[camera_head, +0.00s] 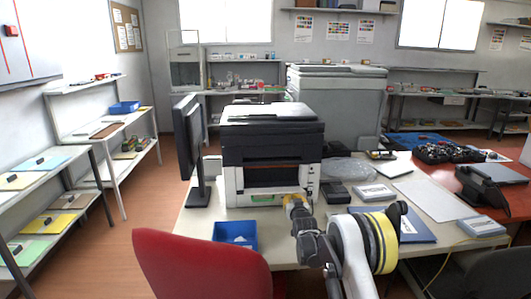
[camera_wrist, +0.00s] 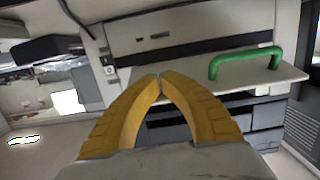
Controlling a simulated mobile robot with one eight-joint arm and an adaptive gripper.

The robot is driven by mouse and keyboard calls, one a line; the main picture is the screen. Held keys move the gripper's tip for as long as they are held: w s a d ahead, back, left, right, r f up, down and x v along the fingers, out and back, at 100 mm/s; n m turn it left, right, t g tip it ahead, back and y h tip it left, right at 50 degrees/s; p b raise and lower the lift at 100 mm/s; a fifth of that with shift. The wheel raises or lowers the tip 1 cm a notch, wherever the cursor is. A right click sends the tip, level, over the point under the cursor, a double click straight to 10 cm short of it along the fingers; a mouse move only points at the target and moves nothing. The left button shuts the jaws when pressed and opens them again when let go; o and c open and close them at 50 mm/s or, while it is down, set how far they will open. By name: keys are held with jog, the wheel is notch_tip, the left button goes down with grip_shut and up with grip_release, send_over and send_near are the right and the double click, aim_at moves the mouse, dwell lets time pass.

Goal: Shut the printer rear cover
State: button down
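The printer (camera_head: 270,135) is black on top and white below, and stands on the table. The side facing me has a dark recess with a pale cover (camera_head: 244,201) below it, carrying a green handle. In the wrist view the cover (camera_wrist: 200,81) looks like a flap folded outward, with the green handle (camera_wrist: 245,61) to the right of my fingers. My gripper (camera_head: 292,199) is in front of the printer's lower right part. In the wrist view its yellow fingertips (camera_wrist: 159,76) meet with nothing between them, in front of the flap; contact cannot be told.
A monitor (camera_head: 187,150) stands left of the printer and a blue tray (camera_head: 235,236) lies in front of it. A red chair (camera_head: 200,267) is at the near edge. Small boxes (camera_head: 374,193) and papers lie to the right.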

aim_at(291, 190)
jog(key=shift+r, duration=0.1)
jog(key=shift+w+r+p, duration=0.25)
jog(key=shift+r, duration=0.3)
jog(key=shift+w+r+p, duration=0.2)
jog(key=shift+w+r, duration=0.05)
jog(key=shift+r, duration=0.25)
jog(key=shift+w+r+p, duration=0.3)
jog(key=shift+w+r, duration=0.55)
jog(key=shift+r, duration=0.15)
